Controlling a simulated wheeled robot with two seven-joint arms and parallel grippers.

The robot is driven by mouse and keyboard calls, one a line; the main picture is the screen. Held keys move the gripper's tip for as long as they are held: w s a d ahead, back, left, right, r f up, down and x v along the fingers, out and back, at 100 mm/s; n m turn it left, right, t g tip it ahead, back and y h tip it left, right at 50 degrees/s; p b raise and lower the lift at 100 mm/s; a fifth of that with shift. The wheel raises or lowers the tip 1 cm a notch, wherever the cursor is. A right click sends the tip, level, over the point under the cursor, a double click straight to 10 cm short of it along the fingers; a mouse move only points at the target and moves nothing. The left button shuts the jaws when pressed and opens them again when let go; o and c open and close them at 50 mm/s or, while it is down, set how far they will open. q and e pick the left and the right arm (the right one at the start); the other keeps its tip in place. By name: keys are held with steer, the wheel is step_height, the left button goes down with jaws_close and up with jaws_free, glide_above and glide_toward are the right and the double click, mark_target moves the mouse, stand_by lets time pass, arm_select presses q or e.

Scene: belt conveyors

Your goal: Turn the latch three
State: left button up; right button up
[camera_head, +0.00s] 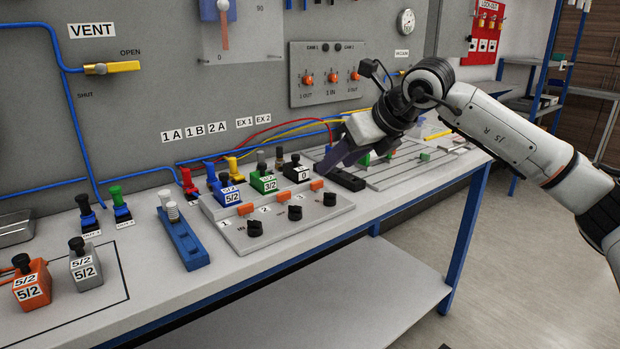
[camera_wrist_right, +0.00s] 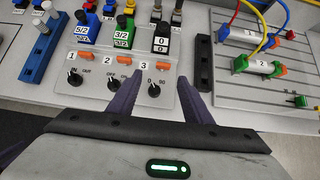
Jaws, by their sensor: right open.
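Latch three is a small orange piece (camera_head: 317,185) beside the label 3 on the grey panel (camera_head: 240,240). In the wrist view the orange piece (camera_wrist_right: 164,57) stands just ahead of my right gripper, with a black knob (camera_wrist_right: 153,86) marked 0 and 90 nearer to me. My right gripper (camera_head: 342,160) is above the panel's right end. Its two dark purple fingers (camera_wrist_right: 161,78) are apart and empty, with the knob showing between them and the orange piece beyond the tips. I cannot tell its exact height.
Blue, green and black valve blocks stand behind the latches, the black one (camera_wrist_right: 161,40) closest. A blue rail (camera_head: 183,238) lies left of the panel and a black bar (camera_wrist_right: 204,62) right of it. A slotted board (camera_wrist_right: 262,66) with hoses is farther right.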

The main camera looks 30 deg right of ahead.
mark_target(317, 181)
steer(key=x, duration=0.9)
steer(key=shift+w+d+f, duration=0.2)
steer(key=shift+w+d, duration=0.05)
steer(key=shift+d, duration=0.15)
steer(key=c, duration=1.1)
steer(key=shift+o, duration=0.2)
steer(key=shift+r+p, duration=0.1)
steer(key=shift+p, duration=0.2)
steer(key=shift+n+y, duration=0.4)
steer(key=shift+n, duration=0.3)
steer(key=o, duration=1.1)
steer(key=shift+c, duration=0.2)
